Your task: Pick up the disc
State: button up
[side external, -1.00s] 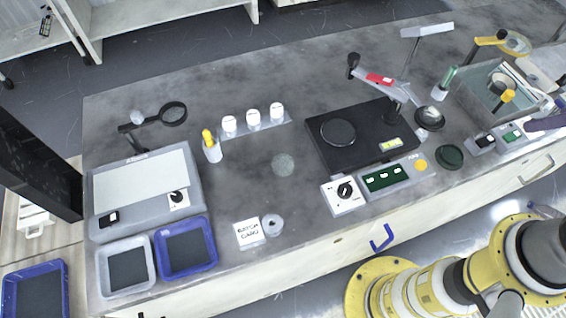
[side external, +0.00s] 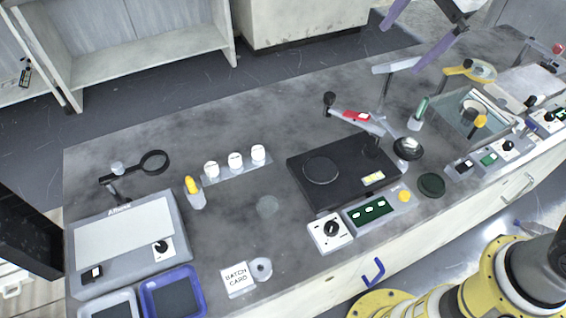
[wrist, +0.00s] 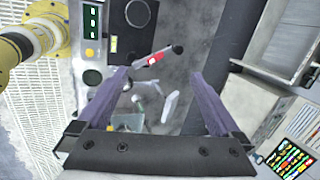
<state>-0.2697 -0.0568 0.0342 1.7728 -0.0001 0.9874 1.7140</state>
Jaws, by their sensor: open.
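Several disc shapes show, and I cannot tell which one the task means. A pale, see-through disc (side external: 267,207) lies flat on the grey bench in front of the white cups. A dark green disc (side external: 431,185) lies near the bench's front edge, right of the control panel; it also shows in the wrist view (wrist: 92,77). A dark round platen (side external: 320,170) sits on the black machine. My gripper (side external: 402,48) is high at the upper right, above the bench's far side. Its purple fingers are wide apart and empty in the wrist view (wrist: 158,75).
A lever arm with a red label (side external: 357,116) and a lamp-like grey post (side external: 398,66) stand up beside the black machine (side external: 340,185). White cups (side external: 235,160), a yellow-topped holder (side external: 194,190) and a blue tray (side external: 172,292) are to the left. The bench's back middle is clear.

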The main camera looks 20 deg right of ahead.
jog(key=w+a+f+m+g, duration=0.2)
jog(key=w+a+f, duration=0.5)
jog(key=a, duration=0.3)
jog(key=n+g+h, duration=0.1)
jog(key=n+g, duration=0.1)
send_over(267, 205)
notch_tip(267, 205, down, 19)
notch_tip(267, 205, down, 6)
jog(key=shift+s+d+f, duration=0.1)
jog(key=shift+f, duration=3.4)
jog(key=shift+c, duration=0.2)
jog(key=c, duration=1.4)
